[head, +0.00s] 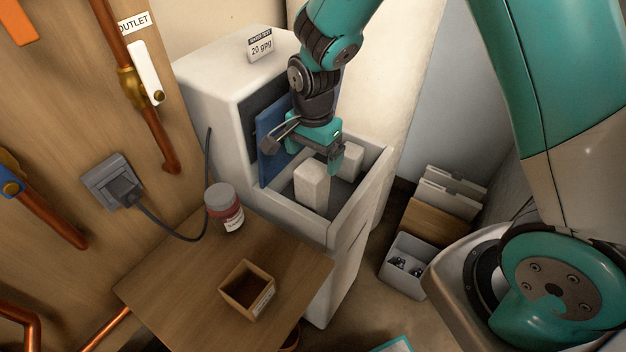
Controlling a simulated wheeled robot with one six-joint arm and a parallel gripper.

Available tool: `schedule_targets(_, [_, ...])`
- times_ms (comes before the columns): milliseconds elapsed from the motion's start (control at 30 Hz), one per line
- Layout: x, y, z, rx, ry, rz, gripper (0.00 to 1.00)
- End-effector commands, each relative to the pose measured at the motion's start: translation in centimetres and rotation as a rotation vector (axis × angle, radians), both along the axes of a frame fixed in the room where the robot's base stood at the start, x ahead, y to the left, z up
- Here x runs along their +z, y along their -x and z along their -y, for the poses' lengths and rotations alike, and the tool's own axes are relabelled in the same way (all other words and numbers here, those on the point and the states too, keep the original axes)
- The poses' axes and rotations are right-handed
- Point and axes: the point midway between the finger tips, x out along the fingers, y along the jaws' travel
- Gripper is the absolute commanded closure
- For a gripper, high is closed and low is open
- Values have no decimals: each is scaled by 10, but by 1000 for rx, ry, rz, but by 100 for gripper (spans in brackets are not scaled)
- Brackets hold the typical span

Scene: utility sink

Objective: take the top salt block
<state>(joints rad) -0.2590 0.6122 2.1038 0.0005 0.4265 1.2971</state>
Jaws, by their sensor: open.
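Two pale salt blocks show inside the open front bin of the white cabinet (215,75). The nearer salt block (311,187) stands at the left of the bin, and the other salt block (350,160) is farther back to the right. I cannot tell from this view which one is the higher. My gripper (333,168) is open above the bin, pointing down, close to both blocks. Its fingers partly cover the space between them, and whether it touches either block is unclear. The bin's front wall (365,200) hides part of the inside.
A blue panel (272,140) stands upright beside my gripper. A wooden table (180,270) carries a lidded jar (224,207) and a small open box (247,290). Containers (405,265) sit on the floor at right. A black cable (170,230) runs from the wall outlet.

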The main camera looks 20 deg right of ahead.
Motion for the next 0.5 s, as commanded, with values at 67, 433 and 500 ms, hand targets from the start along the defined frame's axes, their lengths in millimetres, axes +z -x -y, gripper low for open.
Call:
schedule_targets(67, [-9,0,0,1,0,-2,4])
schedule_targets(433, [-44,1,-4,3,0,-4,4])
schedule_targets(500, [-54,1,-4,2,0,-2,4])
